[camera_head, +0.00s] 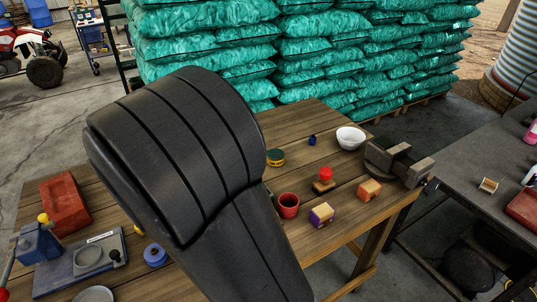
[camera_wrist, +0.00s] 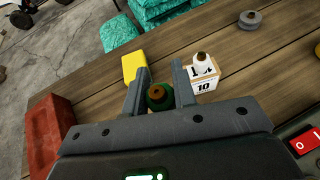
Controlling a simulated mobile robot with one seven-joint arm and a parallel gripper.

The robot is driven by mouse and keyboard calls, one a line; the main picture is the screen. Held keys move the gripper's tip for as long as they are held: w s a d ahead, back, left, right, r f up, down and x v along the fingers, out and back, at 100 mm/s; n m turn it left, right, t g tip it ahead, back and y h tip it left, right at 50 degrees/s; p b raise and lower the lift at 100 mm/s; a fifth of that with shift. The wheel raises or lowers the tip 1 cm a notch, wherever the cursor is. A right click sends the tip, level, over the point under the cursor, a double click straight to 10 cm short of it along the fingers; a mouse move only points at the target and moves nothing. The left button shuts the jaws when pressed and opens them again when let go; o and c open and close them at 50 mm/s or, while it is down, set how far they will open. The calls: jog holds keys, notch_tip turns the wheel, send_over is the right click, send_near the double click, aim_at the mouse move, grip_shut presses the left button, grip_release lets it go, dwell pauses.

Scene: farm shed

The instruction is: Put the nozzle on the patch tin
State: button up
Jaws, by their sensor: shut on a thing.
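My gripper (camera_wrist: 160,88) is shut on a dark green rounded thing with a brown top (camera_wrist: 159,96), which is probably the nozzle. It sits between the two fingers, its lower part hidden by the gripper body. In the head view my arm hides the gripper and the held thing. A low round green and yellow tin (camera_head: 275,157), probably the patch tin, stands on the wooden table just right of my arm. No lettering on it is readable. I cannot make it out in the wrist view.
A yellow block (camera_wrist: 135,66) and a white bottle (camera_wrist: 202,66) by a box marked 10 (camera_wrist: 203,86) are close to my gripper. A red cup (camera_head: 288,206), white bowl (camera_head: 350,138), small blue bottle (camera_head: 312,140) and vise (camera_head: 398,164) stand on the table's right part.

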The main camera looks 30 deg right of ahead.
notch_tip(320, 180, up, 5)
jog(key=s+d+m+g+h, duration=0.1)
jog(key=d+m+g+h, duration=0.4)
jog(key=d, duration=2)
jog(key=s+d+m+g+h, duration=0.2)
jog(key=s+d+m+g, duration=0.3)
jog(key=d, duration=0.6)
jog(key=s+d+m+g+h, duration=0.1)
jog(key=s+d+m+h, duration=0.15)
jog(key=s+d, duration=0.55)
jog(key=shift+m, duration=0.25)
jog(key=w+a+f, duration=0.1)
jog(key=w+f, duration=0.2)
jog(key=f, duration=0.1)
jog(key=w+a+f, duration=0.1)
jog(key=w+f, duration=0.3)
jog(key=w+a+f, duration=0.2)
jog(key=w+f, duration=0.2)
jog(key=shift+w+f, duration=0.15)
jog(key=shift+f, duration=2)
jog(key=shift+f, duration=0.1)
jog(key=o, duration=1)
jog(key=shift+c, duration=0.2)
